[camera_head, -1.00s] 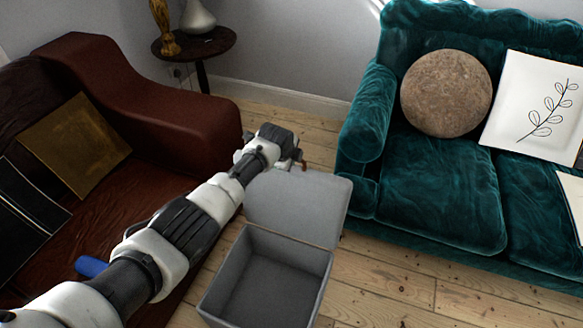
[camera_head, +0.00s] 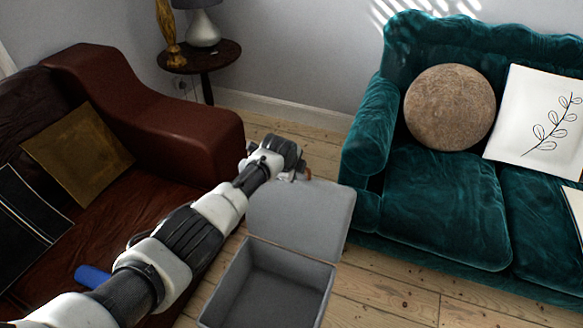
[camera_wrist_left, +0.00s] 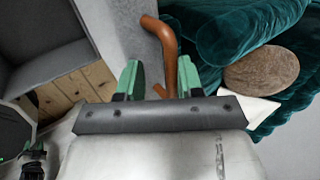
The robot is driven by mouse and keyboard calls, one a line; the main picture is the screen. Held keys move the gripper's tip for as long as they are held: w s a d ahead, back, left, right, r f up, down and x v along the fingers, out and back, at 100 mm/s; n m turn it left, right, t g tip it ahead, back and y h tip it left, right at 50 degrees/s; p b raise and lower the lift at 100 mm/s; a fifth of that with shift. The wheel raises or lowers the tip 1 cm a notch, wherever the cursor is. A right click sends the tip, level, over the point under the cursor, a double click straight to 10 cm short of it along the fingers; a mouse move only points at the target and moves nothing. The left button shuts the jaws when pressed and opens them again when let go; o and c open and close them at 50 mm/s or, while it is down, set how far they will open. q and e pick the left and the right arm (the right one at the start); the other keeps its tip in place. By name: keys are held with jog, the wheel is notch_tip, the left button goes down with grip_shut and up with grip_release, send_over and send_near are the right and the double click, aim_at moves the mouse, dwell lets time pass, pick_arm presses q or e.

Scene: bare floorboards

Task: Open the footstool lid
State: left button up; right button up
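The grey footstool (camera_head: 322,282) stands on the floorboards with its hollow inside showing. Its lid (camera_head: 300,222) is swung up and back from the far edge, well open. My left gripper (camera_head: 300,175) is at the lid's top edge. In the left wrist view, the two green fingertips (camera_wrist_left: 158,78) are apart. A bent orange-brown handle (camera_wrist_left: 168,50) lies between them, with visible gaps on both sides. The grey lid (camera_wrist_left: 137,35) and the open box (camera_wrist_left: 45,60) also show there.
A dark red sofa (camera_head: 150,95) stands at the left, and a teal sofa (camera_head: 430,200) at the right, close to the lid. A small round table (camera_head: 215,58) with a lamp is at the back. Bare floor (camera_head: 400,295) lies right of the footstool.

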pick_arm(q)
jog(key=shift+s+r+p, duration=0.15)
jog(key=shift+r+p, duration=0.2)
jog(key=shift+r, duration=0.05)
jog(key=p+v, duration=0.3)
jog(key=v, duration=0.7)
pick_arm(e)
jog(key=shift+s+d+r, duration=0.1)
jog(key=shift+s+r, duration=0.15)
jog(key=shift+r, duration=0.35)
jog(key=shift+s+d+r, duration=0.1)
jog(key=shift+s+r, duration=0.1)
jog(key=shift+r, duration=0.45)
jog(key=shift+s+r, duration=0.25)
jog(key=shift+r, duration=0.35)
pick_arm(q)
jog(key=shift+s+f, duration=0.15)
pick_arm(e)
jog(key=shift+s, duration=0.15)
